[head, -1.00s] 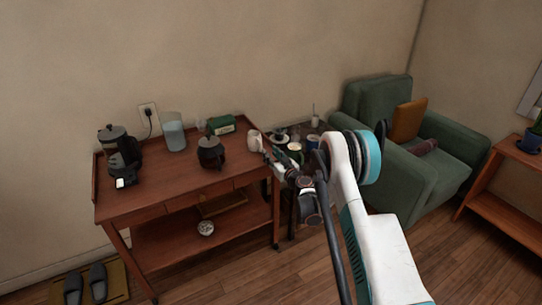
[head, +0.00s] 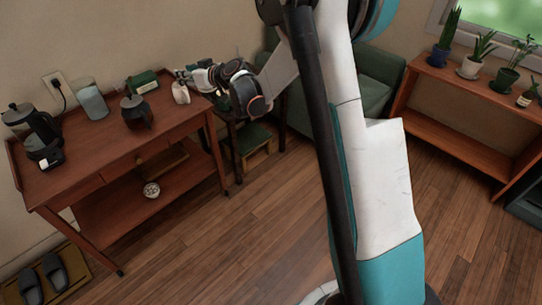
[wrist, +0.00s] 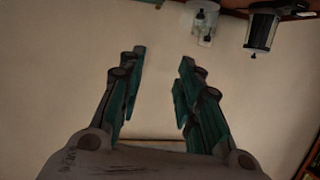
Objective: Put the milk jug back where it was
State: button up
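The white milk jug (head: 181,93) stands upright on the right end of the wooden cart (head: 95,148) in the head view. My gripper (head: 181,74) is just above and behind the jug in that picture, pointing left. Whether it touches the jug is hard to tell. In the wrist view my gripper (wrist: 160,75) is open, with only bare wall between its fingers. The jug does not show in the wrist view.
On the cart are a dark teapot (head: 137,112), a green box (head: 142,82), a clear container (head: 91,100) and a black coffee press (head: 33,130). A green armchair (head: 375,88) and plant shelf (head: 455,150) stand right.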

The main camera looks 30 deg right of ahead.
jog(key=s+r+m+g+h, duration=0.15)
jog(key=s+r, duration=0.25)
jog(key=s, duration=0.6)
jog(key=s+r+g, duration=0.2)
jog(key=s+r, duration=0.2)
jog(key=s, duration=0.7)
jog(key=s+d+f+m+g+h, duration=0.1)
jog(key=s+d+f+h, duration=0.1)
jog(key=s, duration=1.1)
jog(key=s+d+f+m+g+h, duration=0.1)
jog(key=s+d+f+m+h, duration=0.1)
jog(key=s, duration=1.1)
jog(key=shift+s+d+f+g+h, duration=0.25)
jog(key=shift+d+f+g+h, duration=0.25)
jog(key=shift+d, duration=0.65)
jog(key=shift+t, duration=0.25)
